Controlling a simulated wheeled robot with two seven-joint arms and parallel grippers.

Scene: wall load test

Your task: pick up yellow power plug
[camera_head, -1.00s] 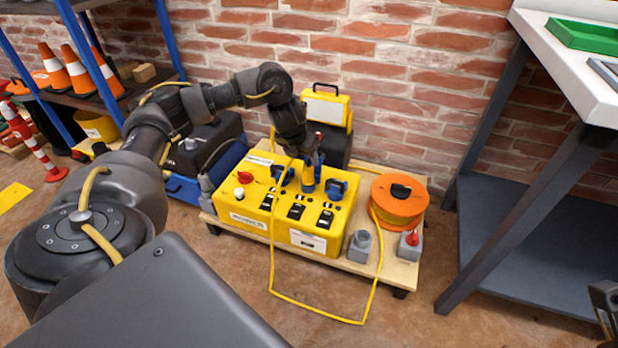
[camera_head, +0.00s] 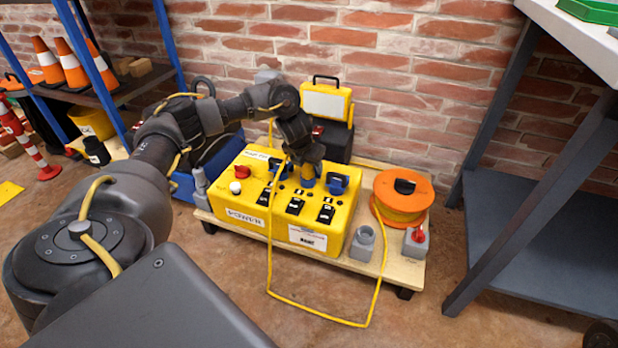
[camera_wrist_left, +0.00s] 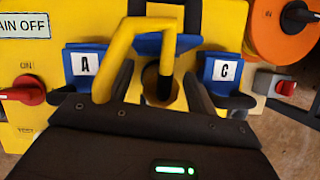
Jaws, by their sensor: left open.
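The yellow power plug (camera_wrist_left: 166,68) is at the middle socket of the yellow power box (camera_head: 250,200), between the blue-covered sockets marked A (camera_wrist_left: 84,65) and C (camera_wrist_left: 226,69). Its bent yellow cable rises and crosses over my left gripper in the left wrist view. My left gripper (camera_wrist_left: 160,88) is open, pointing down at the box, with one finger on each side of the plug. In the head view my left gripper (camera_head: 306,165) hides most of the plug. I cannot tell whether the fingers touch it. My right gripper is not clearly in view.
The yellow cable (camera_head: 320,312) hangs in front of the wooden platform (camera_head: 408,265). An orange reel (camera_head: 403,190), a grey socket (camera_head: 363,243) and a red-knobbed grey box (camera_head: 416,242) stand to the right. A yellow case (camera_head: 326,102) is behind, near the brick wall.

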